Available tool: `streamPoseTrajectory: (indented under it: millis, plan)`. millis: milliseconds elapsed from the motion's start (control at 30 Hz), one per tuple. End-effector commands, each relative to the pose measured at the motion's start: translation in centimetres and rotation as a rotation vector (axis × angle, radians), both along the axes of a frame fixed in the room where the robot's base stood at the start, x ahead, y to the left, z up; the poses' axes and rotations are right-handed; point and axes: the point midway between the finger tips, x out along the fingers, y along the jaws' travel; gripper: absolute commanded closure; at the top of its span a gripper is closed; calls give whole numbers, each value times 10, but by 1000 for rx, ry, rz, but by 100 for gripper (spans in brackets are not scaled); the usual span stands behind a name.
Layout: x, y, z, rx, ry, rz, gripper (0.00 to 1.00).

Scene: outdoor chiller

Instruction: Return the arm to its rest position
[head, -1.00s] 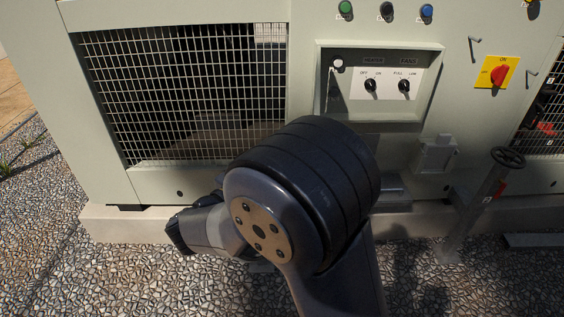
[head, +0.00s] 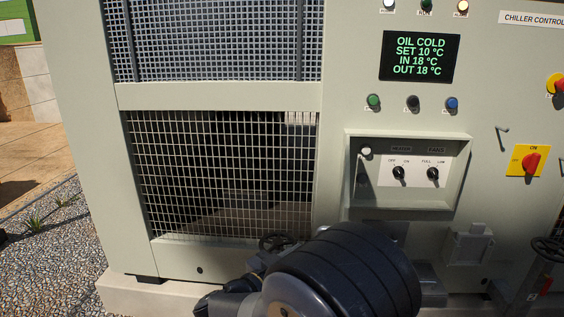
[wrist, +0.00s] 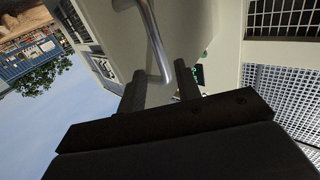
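My arm (head: 345,270) is folded low in front of the chiller, at the bottom of the head view. Its large dark joint covers part of the cabinet's lower edge. My gripper cannot be made out in the head view. In the wrist view my gripper (wrist: 161,86) has its two dark fingers apart, with no held object visible. A curved grey metal bar (wrist: 154,40) comes down from the top of that view and ends near the gap between the fingers. I cannot tell how far it is from them.
The chiller cabinet (head: 220,97) fills the head view. Its display (head: 420,57) reads "OIL COLD, SET 10 °C, IN 18 °C, OUT 18 °C". A recessed knob panel (head: 415,172) and red-yellow switch (head: 528,161) are on the right. A handwheel (head: 548,248) stands lower right. Gravel (head: 50,255) lies left.

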Motion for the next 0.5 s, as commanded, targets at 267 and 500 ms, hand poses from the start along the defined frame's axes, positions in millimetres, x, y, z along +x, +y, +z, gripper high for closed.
streamPoseTrajectory:
  millis: [267, 500]
  plan:
    - [32, -35, 0, 0, 0, -3, 68]
    - [46, -50, -1, 0, 1, 0, 68]
